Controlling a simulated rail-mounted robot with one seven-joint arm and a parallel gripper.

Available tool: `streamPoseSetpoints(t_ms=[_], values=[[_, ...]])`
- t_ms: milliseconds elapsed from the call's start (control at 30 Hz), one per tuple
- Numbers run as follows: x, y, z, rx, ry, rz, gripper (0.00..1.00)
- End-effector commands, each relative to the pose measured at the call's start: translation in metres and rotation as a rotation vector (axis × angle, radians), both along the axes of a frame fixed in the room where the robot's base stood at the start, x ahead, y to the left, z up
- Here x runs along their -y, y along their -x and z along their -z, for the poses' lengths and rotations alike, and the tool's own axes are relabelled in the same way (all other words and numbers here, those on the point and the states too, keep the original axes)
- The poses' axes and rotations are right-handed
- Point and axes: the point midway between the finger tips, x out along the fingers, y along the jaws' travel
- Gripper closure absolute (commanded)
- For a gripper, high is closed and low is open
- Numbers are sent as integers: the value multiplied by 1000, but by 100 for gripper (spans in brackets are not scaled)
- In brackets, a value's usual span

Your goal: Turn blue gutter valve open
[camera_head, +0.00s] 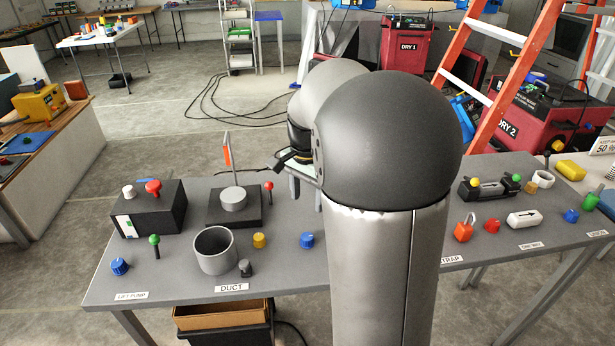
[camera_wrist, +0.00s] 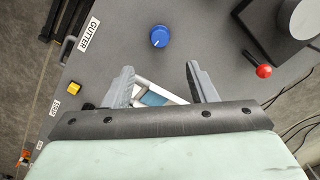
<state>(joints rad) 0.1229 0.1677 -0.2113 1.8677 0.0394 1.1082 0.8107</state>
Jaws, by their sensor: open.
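In the wrist view, a round blue knob (camera_wrist: 160,37) with a small pale mark stands on the grey table, beside the GUTTER label (camera_wrist: 88,35). My gripper (camera_wrist: 161,70) is open and empty in this view. Its two grey fingers point toward the knob, one on each side of its line, and the knob lies beyond the tips, apart from them. In the head view my arm hides most of the gripper and the table behind it. A blue knob (camera_head: 307,240) shows left of my arm there; I cannot tell if it is the same one.
In the wrist view, a red ball knob (camera_wrist: 263,71) and a dark block (camera_wrist: 262,35) are at the right, and a yellow knob (camera_wrist: 75,88) is at the left. In the head view, a grey cup (camera_head: 215,252) and an upright orange-tipped piece (camera_head: 228,152) stand left of my arm.

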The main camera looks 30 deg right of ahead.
Motion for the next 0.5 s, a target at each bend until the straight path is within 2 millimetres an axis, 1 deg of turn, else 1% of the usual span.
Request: streamPoseSetpoints(t_ms=[33,100,200,300,500], values=[[0,-1,-12,5,1,0,48],[0,-1,-24,4,2,0,48],[0,-1,-38,2,1,0,48],[0,0,-46,1,1,0,48],[0,0,-51,-1,0,0,48]])
